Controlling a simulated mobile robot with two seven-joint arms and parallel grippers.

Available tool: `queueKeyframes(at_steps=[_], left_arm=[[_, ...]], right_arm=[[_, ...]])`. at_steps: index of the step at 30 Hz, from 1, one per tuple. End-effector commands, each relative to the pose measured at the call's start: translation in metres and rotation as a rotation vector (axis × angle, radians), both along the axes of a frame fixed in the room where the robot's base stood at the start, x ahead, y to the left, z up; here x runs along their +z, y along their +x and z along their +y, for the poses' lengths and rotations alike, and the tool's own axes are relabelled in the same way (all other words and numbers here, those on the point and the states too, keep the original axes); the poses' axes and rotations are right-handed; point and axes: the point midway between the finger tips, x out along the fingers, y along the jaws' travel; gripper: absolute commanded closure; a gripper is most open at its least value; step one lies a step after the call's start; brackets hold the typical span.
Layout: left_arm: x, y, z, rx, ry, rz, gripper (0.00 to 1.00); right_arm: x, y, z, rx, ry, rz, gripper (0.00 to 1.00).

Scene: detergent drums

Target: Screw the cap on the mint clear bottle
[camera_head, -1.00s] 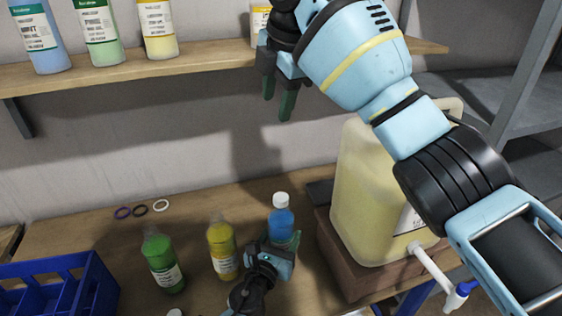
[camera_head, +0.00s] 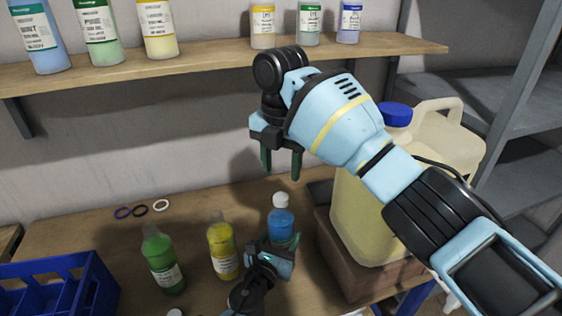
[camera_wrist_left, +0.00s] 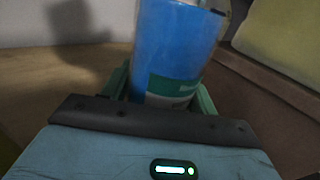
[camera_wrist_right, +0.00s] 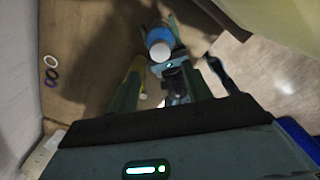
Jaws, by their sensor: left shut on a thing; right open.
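A bottle of blue liquid (camera_head: 281,222) stands upright on the bench, with a white cap (camera_head: 280,200) at its top. Whether the cap is screwed tight cannot be told. My left gripper (camera_head: 282,243) is shut around the bottle's lower body. The bottle also fills the middle of the left wrist view (camera_wrist_left: 178,45), between the green fingers. My right gripper (camera_head: 282,164) is open and empty, fingers down, above the bottle and apart from it. In the right wrist view the white cap (camera_wrist_right: 160,51) shows below, between the fingers. The bottle's label is not readable.
A green bottle (camera_head: 162,258) and a yellow bottle (camera_head: 222,250) stand left of the blue one. Three rings (camera_head: 141,210) lie behind them. A blue crate (camera_head: 60,270) is at left, a large jug (camera_head: 360,205) at right. A shelf (camera_head: 220,62) with bottles is above.

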Motion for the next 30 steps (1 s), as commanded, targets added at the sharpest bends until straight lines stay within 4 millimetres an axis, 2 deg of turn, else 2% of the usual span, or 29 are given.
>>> queueKeyframes(at_steps=[15, 21, 30], left_arm=[[0.0, 0.0, 0.0, 0.001, 0.0, 0.0, 1.0], [0.0, 0.0, 0.0, 0.001, 0.001, 0.0, 1.0], [0.0, 0.0, 0.0, 0.001, 0.001, 0.0, 1.0]], right_arm=[[-0.066, 0.0, 0.0, -0.001, 0.0, 0.003, 0.51], [-0.076, 0.0, 0.0, -0.001, 0.001, 0.002, 0.51], [-0.077, 0.0, 0.0, -0.001, 0.001, 0.002, 0.53]])
